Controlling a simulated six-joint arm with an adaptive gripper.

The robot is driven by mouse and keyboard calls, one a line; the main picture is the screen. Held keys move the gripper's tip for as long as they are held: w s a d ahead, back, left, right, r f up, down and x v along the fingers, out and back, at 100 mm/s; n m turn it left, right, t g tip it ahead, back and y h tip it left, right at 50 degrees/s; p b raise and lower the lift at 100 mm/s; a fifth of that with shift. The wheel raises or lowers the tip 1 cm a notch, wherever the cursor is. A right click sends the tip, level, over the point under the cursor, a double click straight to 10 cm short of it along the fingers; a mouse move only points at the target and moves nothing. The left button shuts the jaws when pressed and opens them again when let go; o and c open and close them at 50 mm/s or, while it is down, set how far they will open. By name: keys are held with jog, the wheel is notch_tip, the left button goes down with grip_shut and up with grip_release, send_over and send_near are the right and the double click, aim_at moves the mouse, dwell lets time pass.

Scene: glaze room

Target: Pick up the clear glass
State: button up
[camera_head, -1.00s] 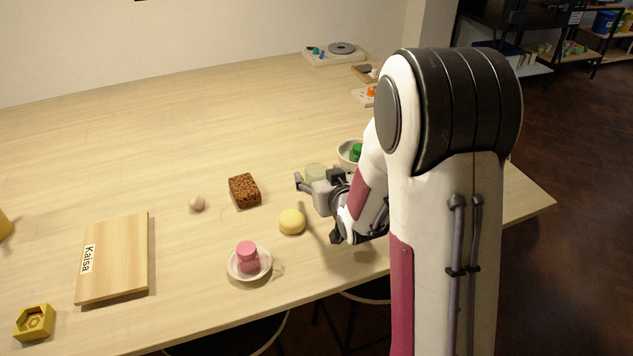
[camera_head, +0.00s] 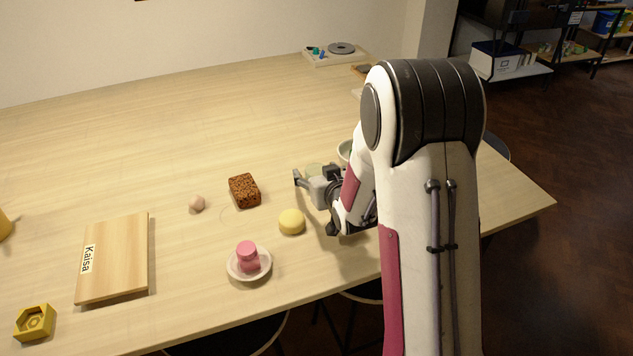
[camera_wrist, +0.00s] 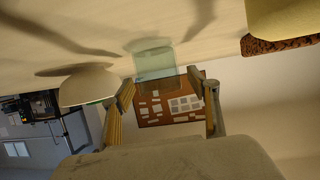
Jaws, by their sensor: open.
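The clear glass (camera_head: 313,169) is pale greenish and see-through. In the head view it stands on the table just behind my gripper, which partly hides it. In the wrist view the glass (camera_wrist: 154,62) shows ahead of the gap between my fingertips, roughly centred. My gripper (camera_head: 305,184) is low over the table. In the wrist view the gripper (camera_wrist: 160,90) is open, its two fingers apart with nothing held. I cannot tell whether either finger touches the glass.
A pale bowl (camera_wrist: 90,87) stands close beside the glass; my arm partly hides it in the head view. A yellow round thing (camera_head: 291,221) and a brown speckled block (camera_head: 244,190) lie left of my gripper. A pink object (camera_head: 248,256) sits on a saucer (camera_head: 236,274) nearer the front.

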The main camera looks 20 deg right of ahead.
jog(key=shift+c, duration=0.4)
jog(key=c, duration=1.3)
jog(key=shift+o, duration=0.2)
jog(key=shift+r, duration=0.15)
notch_tip(320, 180, up, 10)
